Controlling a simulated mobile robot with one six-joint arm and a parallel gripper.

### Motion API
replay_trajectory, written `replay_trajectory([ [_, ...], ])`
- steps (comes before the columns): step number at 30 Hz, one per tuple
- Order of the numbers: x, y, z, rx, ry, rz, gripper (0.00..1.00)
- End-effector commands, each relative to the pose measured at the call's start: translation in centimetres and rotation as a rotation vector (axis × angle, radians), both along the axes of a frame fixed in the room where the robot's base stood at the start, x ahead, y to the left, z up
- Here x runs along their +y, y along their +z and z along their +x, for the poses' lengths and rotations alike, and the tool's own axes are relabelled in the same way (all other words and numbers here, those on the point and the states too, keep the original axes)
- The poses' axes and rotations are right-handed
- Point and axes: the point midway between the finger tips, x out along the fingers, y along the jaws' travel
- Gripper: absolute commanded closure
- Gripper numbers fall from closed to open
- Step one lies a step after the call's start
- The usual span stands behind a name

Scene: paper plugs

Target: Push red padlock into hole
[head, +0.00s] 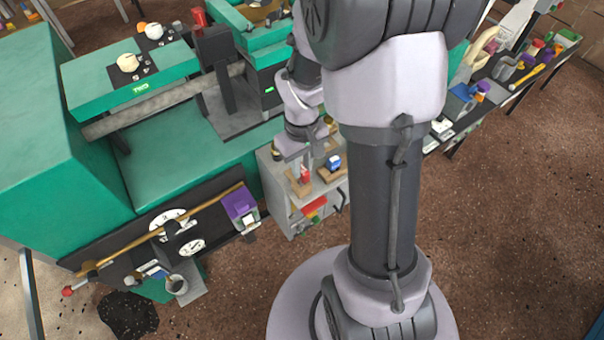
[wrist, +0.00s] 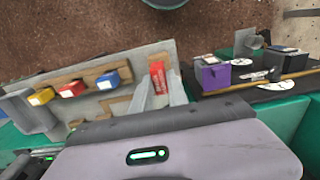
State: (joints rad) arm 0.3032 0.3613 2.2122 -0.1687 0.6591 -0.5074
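My gripper (wrist: 159,84) points down at a grey board in the wrist view. A red block with small markings (wrist: 157,77), which looks like the red padlock, stands between its two grey fingertips. The fingertips sit against both sides of it, with no clear gap showing. In the head view, the red block (head: 305,174) shows under my gripper (head: 298,168), above the small grey cabinet (head: 277,187). A wooden piece (wrist: 167,58) lies right behind the red block. Any hole beneath the block is hidden.
Yellow (wrist: 41,97), red (wrist: 71,89) and blue (wrist: 107,80) blocks sit in wooden pieces left of my gripper. A purple box (wrist: 214,77) and a wooden stick (wrist: 255,82) lie on a black surface at right. Green machinery (head: 175,180) stands left of the cabinet.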

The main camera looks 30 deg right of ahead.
Motion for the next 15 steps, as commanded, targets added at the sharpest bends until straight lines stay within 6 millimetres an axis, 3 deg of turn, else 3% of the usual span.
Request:
replay_trajectory([
  [15, 0.00, 0.14, 0.00, 0.000, 0.000, 0.000, 1.00],
])
